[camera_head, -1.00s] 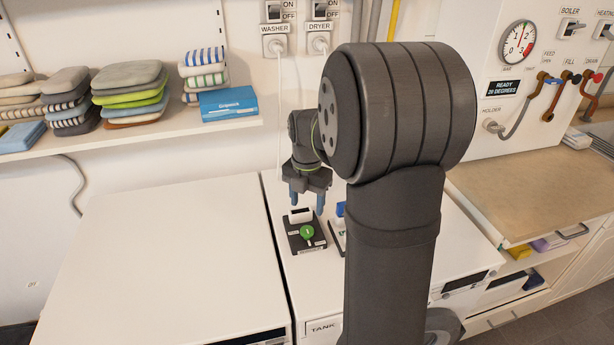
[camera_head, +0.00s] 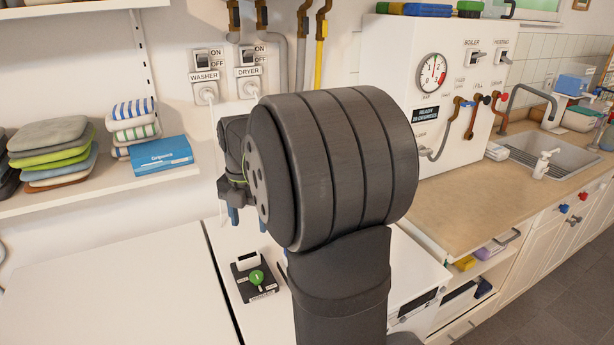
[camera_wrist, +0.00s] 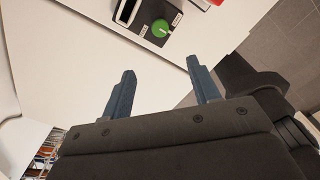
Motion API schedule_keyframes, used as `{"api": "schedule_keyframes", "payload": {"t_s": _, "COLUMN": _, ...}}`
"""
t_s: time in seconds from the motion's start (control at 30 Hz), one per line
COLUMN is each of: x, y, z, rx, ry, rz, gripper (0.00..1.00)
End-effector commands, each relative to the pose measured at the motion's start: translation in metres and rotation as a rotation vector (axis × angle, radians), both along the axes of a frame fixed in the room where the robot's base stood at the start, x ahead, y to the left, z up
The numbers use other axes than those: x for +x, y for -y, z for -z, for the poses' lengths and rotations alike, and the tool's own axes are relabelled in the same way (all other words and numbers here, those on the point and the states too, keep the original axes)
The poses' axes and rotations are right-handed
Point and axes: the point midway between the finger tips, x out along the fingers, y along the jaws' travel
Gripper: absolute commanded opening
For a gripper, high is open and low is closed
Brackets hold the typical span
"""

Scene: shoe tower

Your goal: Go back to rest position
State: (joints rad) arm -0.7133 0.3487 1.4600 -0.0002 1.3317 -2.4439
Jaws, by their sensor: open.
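My gripper (camera_wrist: 165,90) is open, with its two blue fingers apart and nothing between them in the wrist view. In the head view its blue fingertips (camera_head: 247,217) show only partly, behind my large dark arm joint. The gripper is above the white machine top, behind and above a small black control box with a green knob (camera_head: 257,277). The same green knob (camera_wrist: 160,28) shows at the top of the wrist view, beyond the fingertips and apart from them.
A shelf on the left holds stacked folded cloths (camera_head: 52,150) and a blue box (camera_head: 160,154). Washer and dryer switches (camera_head: 204,62) are on the wall. A boiler panel with a gauge (camera_head: 431,72) and a wooden counter (camera_head: 470,190) stand on the right. The left machine top (camera_head: 110,290) is clear.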

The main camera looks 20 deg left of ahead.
Motion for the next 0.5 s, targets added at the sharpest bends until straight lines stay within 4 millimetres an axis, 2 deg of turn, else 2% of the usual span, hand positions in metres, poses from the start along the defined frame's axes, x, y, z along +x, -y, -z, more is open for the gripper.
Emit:
{"api": "schedule_keyframes", "payload": {"t_s": 0.17, "x": 0.000, "y": 0.000, "z": 0.004, "rx": -0.001, "ry": -0.001, "rz": 0.000, "gripper": 0.56}}
{"api": "schedule_keyframes", "payload": {"t_s": 0.27, "x": 0.000, "y": 0.000, "z": 0.013, "rx": -0.001, "ry": -0.001, "rz": 0.000, "gripper": 0.56}}
{"api": "schedule_keyframes", "payload": {"t_s": 0.5, "x": 0.000, "y": 0.000, "z": 0.058, "rx": -0.003, "ry": -0.004, "rz": 0.000, "gripper": 0.56}}
